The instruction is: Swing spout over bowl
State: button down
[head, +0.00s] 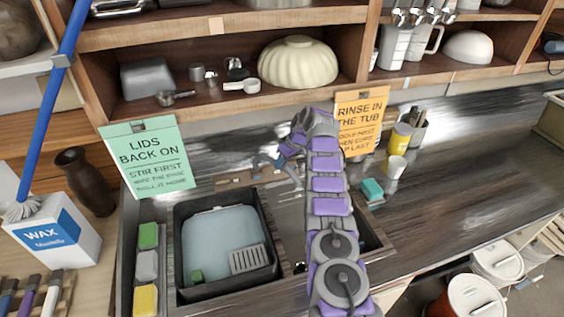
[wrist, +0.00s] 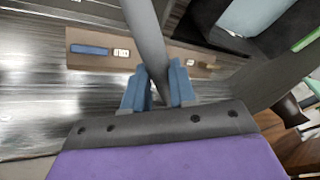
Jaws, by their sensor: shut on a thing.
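The grey spout (wrist: 148,38) runs between the blue fingers of my gripper (wrist: 158,88) in the wrist view. The fingers are shut on it. In the head view my gripper (head: 268,161) is at the back of the sink, by the grey spout (head: 293,173). Most of the spout is hidden there by my arm. The left sink bowl holds a dark tub (head: 272,262) of pale water, with a green block and a grey grate. The right sink bowl (head: 371,238) is mostly hidden behind my arm. I cannot tell exactly which bowl the spout tip is over.
Green, grey and yellow sponges (head: 147,265) line the left edge. A green sign (head: 149,160) and an orange sign (head: 360,122) hang behind the sink. The counter farther right is clear.

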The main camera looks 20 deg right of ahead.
jog(key=shift+w+r, duration=0.2)
jog(key=shift+r, duration=0.15)
jog(key=c, duration=1)
grip_release()
jog(key=shift+a+f, duration=0.15)
jog(key=shift+f, duration=0.05)
jog(key=shift+o, duration=0.4)
jog(key=shift+s+f, duration=0.1)
jog(key=shift+f, duration=0.05)
